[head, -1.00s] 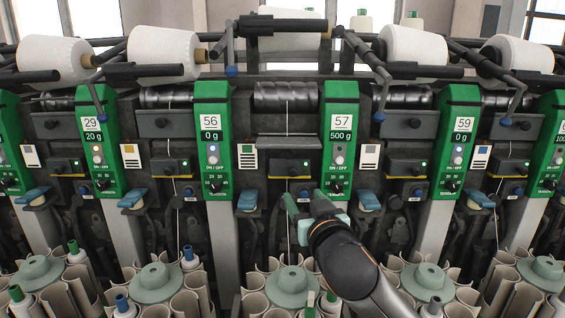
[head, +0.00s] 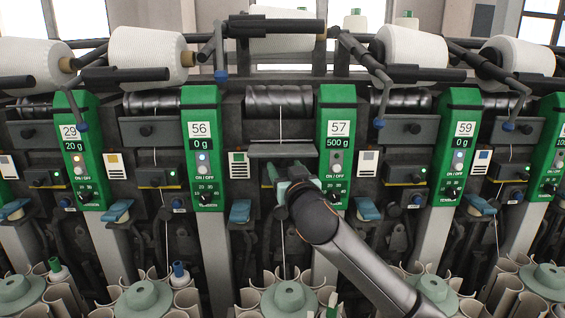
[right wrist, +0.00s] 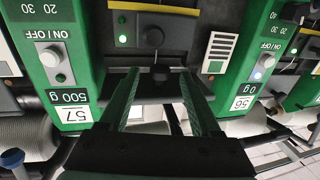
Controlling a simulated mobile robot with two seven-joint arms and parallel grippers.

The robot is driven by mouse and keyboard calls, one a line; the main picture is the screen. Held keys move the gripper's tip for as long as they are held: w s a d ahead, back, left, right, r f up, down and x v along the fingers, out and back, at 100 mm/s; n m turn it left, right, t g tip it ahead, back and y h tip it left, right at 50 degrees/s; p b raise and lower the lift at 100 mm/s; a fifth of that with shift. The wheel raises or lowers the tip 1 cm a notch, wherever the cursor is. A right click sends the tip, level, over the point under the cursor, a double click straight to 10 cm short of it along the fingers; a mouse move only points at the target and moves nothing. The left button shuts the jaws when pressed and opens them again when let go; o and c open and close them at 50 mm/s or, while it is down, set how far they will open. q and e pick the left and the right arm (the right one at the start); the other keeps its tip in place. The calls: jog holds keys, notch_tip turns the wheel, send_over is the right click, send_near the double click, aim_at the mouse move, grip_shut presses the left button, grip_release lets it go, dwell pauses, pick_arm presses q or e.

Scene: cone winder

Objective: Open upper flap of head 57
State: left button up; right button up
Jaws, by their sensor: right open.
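Head 57 has a green panel (head: 337,150) reading 57 and 500 g. Left of this panel, the upper flap (head: 281,150) shows as a grey plate standing out nearly level, with a dark recess above it. The flaps on neighbouring heads stand upright. My right gripper (head: 284,176) is open just below the flap, its green fingers pointing up at the head. Contact cannot be told. My left gripper is out of view.
A white thread (head: 281,115) runs down the middle of head 57. The panel of head 56 (head: 203,150) stands to the left. My right arm covers the lower right.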

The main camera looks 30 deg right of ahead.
aim_at(284, 166)
jog(key=shift+x, duration=1.6)
grip_shut()
